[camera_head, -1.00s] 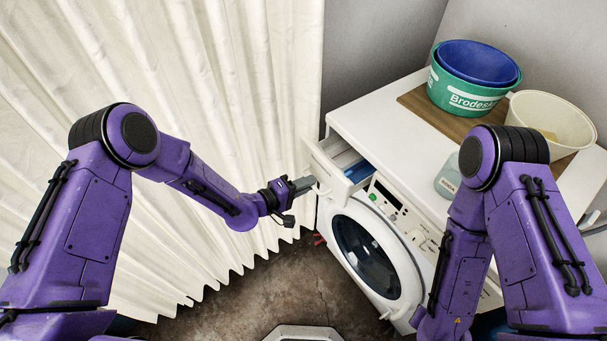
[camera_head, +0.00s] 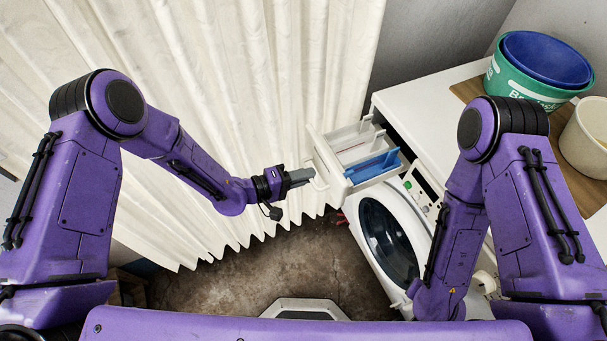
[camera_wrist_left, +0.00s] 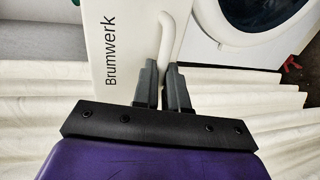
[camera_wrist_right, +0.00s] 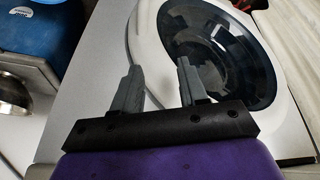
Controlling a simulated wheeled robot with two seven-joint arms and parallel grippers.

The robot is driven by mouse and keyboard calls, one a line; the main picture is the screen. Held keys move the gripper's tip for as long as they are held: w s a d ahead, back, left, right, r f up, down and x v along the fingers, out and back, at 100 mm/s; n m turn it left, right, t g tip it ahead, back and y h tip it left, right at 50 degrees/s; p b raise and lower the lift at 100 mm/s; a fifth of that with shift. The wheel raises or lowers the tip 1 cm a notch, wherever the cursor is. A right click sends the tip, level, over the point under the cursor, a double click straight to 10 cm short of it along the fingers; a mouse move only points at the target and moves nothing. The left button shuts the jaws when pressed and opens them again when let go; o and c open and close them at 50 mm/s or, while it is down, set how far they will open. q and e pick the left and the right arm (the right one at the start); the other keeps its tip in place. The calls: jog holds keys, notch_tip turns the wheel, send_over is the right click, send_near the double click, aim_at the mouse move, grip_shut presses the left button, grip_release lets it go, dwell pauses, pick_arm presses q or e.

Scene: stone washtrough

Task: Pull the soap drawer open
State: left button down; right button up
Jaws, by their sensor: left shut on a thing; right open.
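The soap drawer (camera_head: 345,157) of the white washing machine (camera_head: 420,110) is pulled well out, with its compartments and a blue insert (camera_head: 372,167) showing. My left gripper (camera_head: 308,175) is shut on the drawer's handle at its front. In the left wrist view the fingers (camera_wrist_left: 163,88) close around the white handle bar (camera_wrist_left: 168,45), beside the drawer front marked "Brumwerk" (camera_wrist_left: 120,50). My right gripper (camera_wrist_right: 155,80) is open and empty in the right wrist view, in front of the machine's round door (camera_wrist_right: 225,60). The right gripper is hidden in the head view.
Green and blue tubs (camera_head: 535,70) and a cream bucket (camera_head: 588,138) stand on a brown board on the machine top. A pale curtain (camera_head: 220,80) hangs behind my left arm. The floor (camera_head: 270,255) before the machine is mostly bare.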

pick_arm(q)
jog(key=c, duration=1.2)
grip_release()
jog(key=shift+o, duration=0.2)
jog(key=b+v, duration=0.1)
jog(key=v, duration=0.9)
jog(key=shift+a, duration=0.25)
jog(key=shift+s, duration=0.1)
jog(key=s+a+f+n+t+y, duration=0.1)
jog(key=s+a+f+y, duration=0.4)
jog(key=a+f+y, duration=0.6)
jog(key=s+a+f+g+y, duration=0.2)
jog(key=s+a+y, duration=0.1)
jog(key=s, duration=0.5)
jog(key=s+a+f+g+y, duration=0.2)
jog(key=s+a, duration=0.3)
jog(key=s, duration=0.3)
jog(key=shift+s+a+g+y, duration=0.3)
jog(key=shift+g+y, duration=0.1)
jog(key=shift+y, duration=0.2)
